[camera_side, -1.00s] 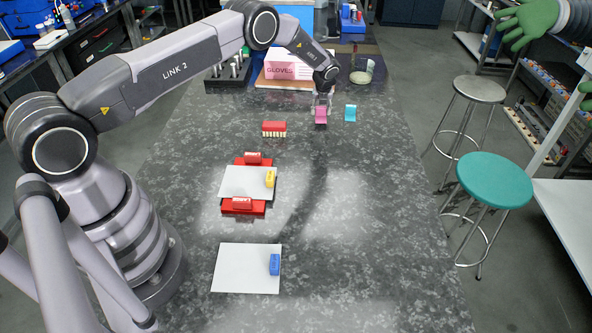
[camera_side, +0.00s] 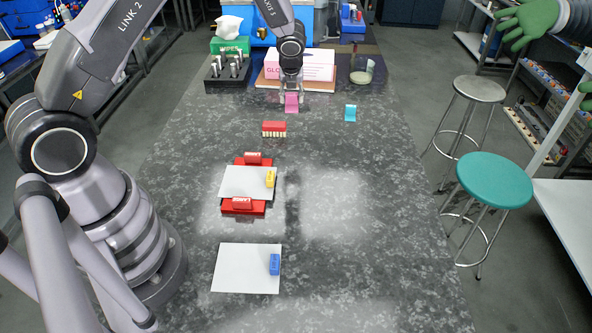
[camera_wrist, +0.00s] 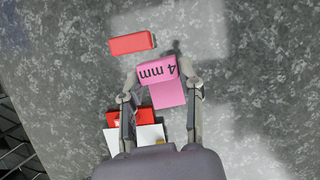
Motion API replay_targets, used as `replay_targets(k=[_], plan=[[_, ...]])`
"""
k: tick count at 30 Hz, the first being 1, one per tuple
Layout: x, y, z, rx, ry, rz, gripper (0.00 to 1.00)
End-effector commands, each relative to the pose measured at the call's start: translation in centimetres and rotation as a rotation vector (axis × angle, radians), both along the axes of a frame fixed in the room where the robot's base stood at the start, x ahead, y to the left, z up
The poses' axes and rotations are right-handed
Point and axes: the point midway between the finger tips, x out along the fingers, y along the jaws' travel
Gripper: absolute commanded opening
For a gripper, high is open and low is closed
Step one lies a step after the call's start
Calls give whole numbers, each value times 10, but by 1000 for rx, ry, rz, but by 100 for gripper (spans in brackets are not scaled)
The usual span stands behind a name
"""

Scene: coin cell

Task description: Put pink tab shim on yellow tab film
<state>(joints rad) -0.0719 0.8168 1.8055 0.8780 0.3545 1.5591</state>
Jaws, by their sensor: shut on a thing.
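The pink tab shim (camera_side: 292,103) hangs in my gripper (camera_side: 292,93) near the far end of the bench. In the wrist view the shim (camera_wrist: 168,92), marked "4 mm", sits between the two fingers of my gripper (camera_wrist: 166,84), which are shut on it. The yellow tab film is a white sheet (camera_side: 240,181) with a yellow tab (camera_side: 270,179) at its right side. It lies on a red base with red blocks at its far and near edges. My gripper is beyond the film and apart from it. In the wrist view the film shows partly at the bottom, behind my gripper.
A red brush-like block (camera_side: 274,128) stands between my gripper and the film. A cyan tab piece (camera_side: 350,113) stands to the right. A white sheet with a blue tab (camera_side: 275,264) lies in front. A glove box (camera_side: 305,65) and a black rack are behind. The bench's right side is clear.

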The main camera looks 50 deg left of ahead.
Motion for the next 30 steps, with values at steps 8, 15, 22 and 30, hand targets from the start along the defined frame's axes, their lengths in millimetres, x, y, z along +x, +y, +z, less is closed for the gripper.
replay_targets(k=[8,15,22,30], plan=[[-51,-15,-15,4,6,383,0],[-132,-33,-27,5,6,1027,0],[-187,-44,-29,3,2,1450,0],[-195,-45,-67,4,2,1512,0]])
